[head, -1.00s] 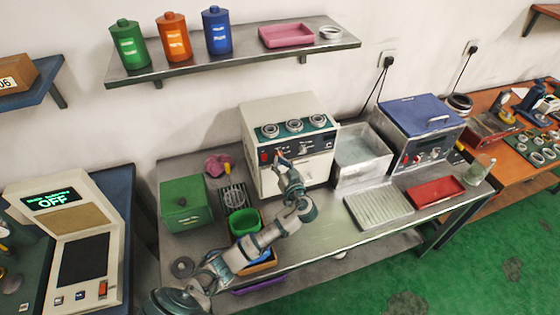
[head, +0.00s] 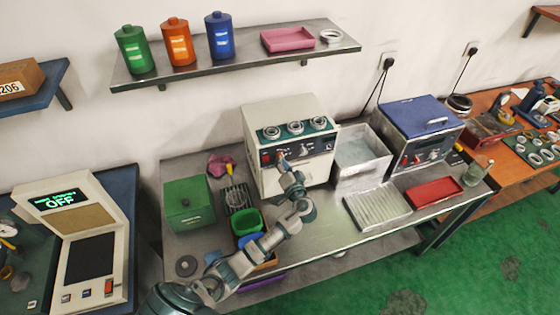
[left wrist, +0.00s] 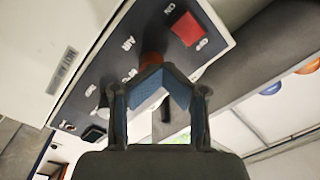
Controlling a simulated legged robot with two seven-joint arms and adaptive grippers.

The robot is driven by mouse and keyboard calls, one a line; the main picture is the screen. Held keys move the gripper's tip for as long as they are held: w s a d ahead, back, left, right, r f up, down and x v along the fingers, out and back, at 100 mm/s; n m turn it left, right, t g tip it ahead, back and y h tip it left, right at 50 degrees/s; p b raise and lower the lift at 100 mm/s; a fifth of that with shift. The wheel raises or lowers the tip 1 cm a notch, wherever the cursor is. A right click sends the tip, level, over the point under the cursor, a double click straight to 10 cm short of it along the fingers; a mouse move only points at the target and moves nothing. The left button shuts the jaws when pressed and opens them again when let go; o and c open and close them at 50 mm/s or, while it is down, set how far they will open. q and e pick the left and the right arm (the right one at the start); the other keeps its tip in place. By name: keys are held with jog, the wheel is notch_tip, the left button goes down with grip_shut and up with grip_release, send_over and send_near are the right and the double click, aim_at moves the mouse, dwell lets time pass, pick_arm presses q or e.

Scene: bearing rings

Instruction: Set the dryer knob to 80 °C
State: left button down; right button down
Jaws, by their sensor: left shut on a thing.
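The dryer (head: 262,185) is a cream box on the steel bench, with a dark control panel (head: 325,146) on its front. My left gripper (head: 281,158) is at the left part of that panel, beside the red switch (head: 266,157). In the left wrist view its blue pads (left wrist: 163,86) meet in front of the panel, shut on a knob. An orange-brown part of the knob (left wrist: 152,58) shows behind the pads. The pads hide the rest of the knob, and its setting cannot be read. My right gripper is not in view.
Several metal rings (head: 295,127) lie on top of the dryer. A grey basin (head: 362,150) and a blue-lidded machine (head: 420,112) stand to its right. A green box (head: 188,203) and a green bin (head: 246,220) are at the left. A ribbed tray (head: 376,208) lies in front.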

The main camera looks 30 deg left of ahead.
pick_arm(q)
jog(key=m+p, duration=0.1)
jog(key=m, duration=0.2)
jog(key=m+p, duration=0.2)
jog(key=m, duration=0.1)
jog(key=m+p, duration=0.1)
jog(key=m, duration=0.1)
jog(key=shift+d+r+m+p, duration=0.15)
jog(key=shift+d+m+p, duration=0.15)
jog(key=shift+m+p, duration=0.1)
jog(key=c, duration=1.6)
grip_release()
jog(key=shift+t, duration=0.3)
jog(key=o, duration=0.4)
jog(key=shift+a, duration=0.1)
jog(key=o, duration=0.3)
jog(key=shift+w+a+f, duration=0.15)
jog(key=shift+w+f, duration=0.1)
jog(key=shift+f, duration=0.1)
jog(key=shift+w+a+f, duration=0.4)
jog(key=shift+a, duration=0.2)
jog(key=r+v, duration=0.1)
jog(key=v, duration=1.2)
jog(key=shift+d+f, duration=0.2)
jog(key=shift+d, duration=0.1)
